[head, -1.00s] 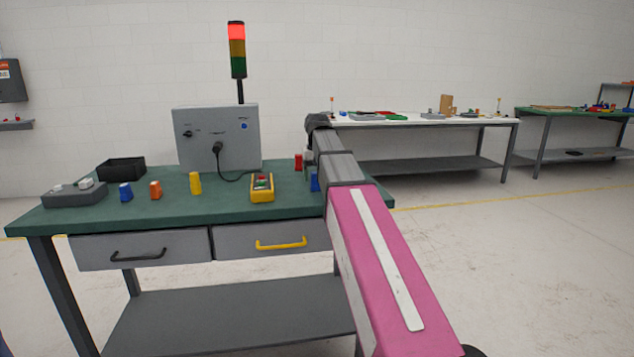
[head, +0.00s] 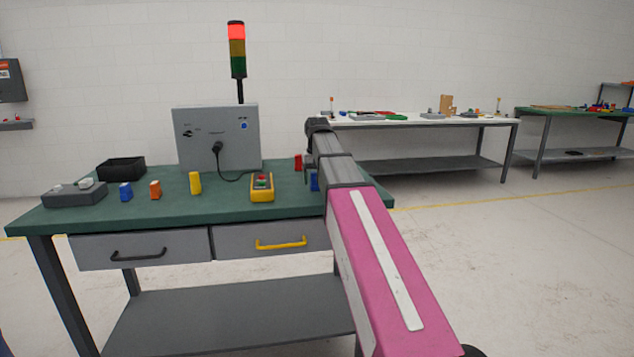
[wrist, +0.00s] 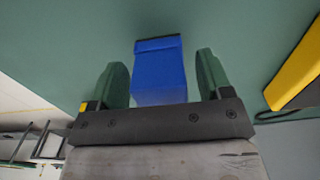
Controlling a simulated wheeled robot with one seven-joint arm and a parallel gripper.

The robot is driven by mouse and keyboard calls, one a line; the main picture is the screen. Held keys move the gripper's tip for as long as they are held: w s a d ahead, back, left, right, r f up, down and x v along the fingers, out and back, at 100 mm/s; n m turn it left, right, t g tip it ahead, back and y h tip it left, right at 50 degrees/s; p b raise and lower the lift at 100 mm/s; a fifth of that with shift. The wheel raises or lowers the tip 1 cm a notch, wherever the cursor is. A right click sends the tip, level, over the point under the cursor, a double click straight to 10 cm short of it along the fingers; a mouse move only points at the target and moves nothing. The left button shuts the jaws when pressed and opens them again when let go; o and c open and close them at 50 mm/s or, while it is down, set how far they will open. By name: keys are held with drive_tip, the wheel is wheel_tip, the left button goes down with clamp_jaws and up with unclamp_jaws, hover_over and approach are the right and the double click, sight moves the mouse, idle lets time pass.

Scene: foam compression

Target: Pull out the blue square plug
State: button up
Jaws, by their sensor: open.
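A blue block-shaped piece, the blue square plug (wrist: 160,75), stands between the two green fingers of my gripper (wrist: 161,68) in the wrist view. The fingers are apart, one on each side, with a visible gap to the plug. In the head view a blue piece (head: 314,181) shows at the right end of the green table, partly beside my arm, which hides most of my gripper there. Another blue piece (head: 126,191) stands at the left of the table. What the plug sits in cannot be seen.
A yellow control box (head: 262,187) stands left of my arm; its yellow edge shows in the wrist view (wrist: 299,70). A red piece (head: 298,163) is close behind. A grey panel (head: 240,133) with a cable, orange (head: 155,190) and yellow (head: 195,183) pieces stand further left.

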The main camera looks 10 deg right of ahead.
drive_tip(key=c, duration=1.2)
drive_tip(key=shift+r, duration=0.15)
drive_tip(key=shift+r, duration=2.85)
